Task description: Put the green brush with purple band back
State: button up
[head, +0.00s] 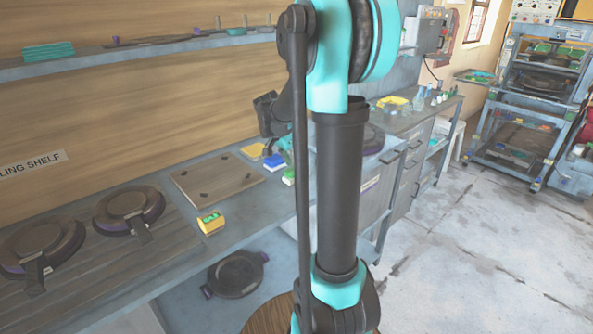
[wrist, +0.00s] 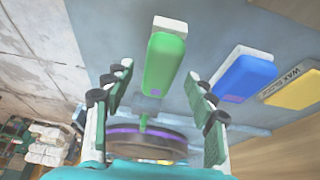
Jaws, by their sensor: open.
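The green brush (wrist: 165,62), a green block with a pale end and a small purple mark, lies on the grey bench in the wrist view. In the head view the green brush (head: 288,176) is partly hidden by my arm. My gripper (wrist: 158,76) is open, its fingers to the left and right of the green brush in the picture. I cannot tell how far above it they are. In the head view my gripper is mostly hidden behind my arm. A blue brush (wrist: 244,77) and a yellow block (wrist: 298,91) lie beside it.
A label reading "WAX BLOCK" (wrist: 290,82) is near the yellow block. A wooden board (head: 215,180), a yellow block with green top (head: 210,222) and round plates (head: 130,210) are on the bench. A purple-rimmed round plate (wrist: 140,139) shows beyond the fingers.

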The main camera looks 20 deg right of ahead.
jog(key=v, duration=0.8)
jog(key=shift+a+r, duration=0.2)
jog(key=shift+r, duration=0.1)
jog(key=shift+c, duration=0.6)
